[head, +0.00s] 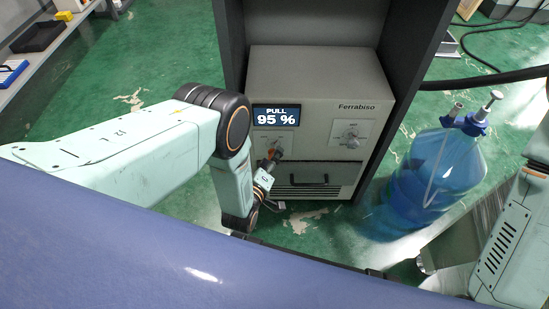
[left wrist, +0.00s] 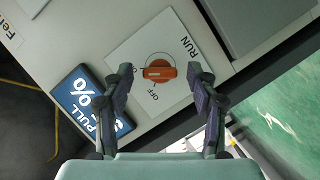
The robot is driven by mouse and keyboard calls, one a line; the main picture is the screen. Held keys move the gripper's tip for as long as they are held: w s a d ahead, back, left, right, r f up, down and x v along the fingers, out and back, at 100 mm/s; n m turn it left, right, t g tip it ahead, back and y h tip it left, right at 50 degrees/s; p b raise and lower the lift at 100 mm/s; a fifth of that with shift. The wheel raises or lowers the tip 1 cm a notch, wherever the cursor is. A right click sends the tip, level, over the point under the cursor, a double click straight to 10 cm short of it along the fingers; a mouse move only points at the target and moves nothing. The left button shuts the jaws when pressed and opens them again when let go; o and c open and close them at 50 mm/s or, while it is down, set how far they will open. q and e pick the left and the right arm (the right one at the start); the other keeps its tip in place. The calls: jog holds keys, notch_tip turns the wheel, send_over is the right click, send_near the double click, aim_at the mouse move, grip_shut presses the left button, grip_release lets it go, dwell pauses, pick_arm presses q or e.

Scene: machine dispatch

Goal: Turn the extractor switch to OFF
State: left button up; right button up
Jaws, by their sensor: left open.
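The extractor (head: 315,100) is a beige box marked Ferrabiso, with a blue display (head: 276,115) reading PULL 95 %. In the left wrist view, its orange switch (left wrist: 159,70) sits on a white plate (left wrist: 128,48) marked OFF and RUN. The switch's bar lies roughly level in that picture; I cannot tell which mark it points to. My left gripper (left wrist: 160,78) is open, with one finger on each side of the switch; contact is unclear. In the head view the left gripper (head: 271,164) is at the extractor's left plate, partly covering it. My right gripper is out of view.
A second knob (head: 349,137) is on the extractor's right plate. Below is a drawer with a dark handle (head: 309,181). Dark cabinet walls (head: 407,75) flank the extractor. A blue bottle (head: 437,178) stands on the green floor at right. A shelf (head: 45,58) is at upper left.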

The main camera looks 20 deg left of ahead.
pick_arm(q)
jog(key=shift+b+x, duration=0.3)
jog(key=shift+x, duration=0.65)
jog(key=shift+w+f, duration=0.1)
jog(key=shift+w, duration=0.1)
jog(key=shift+c, duration=0.3)
jog(key=c, duration=1.1)
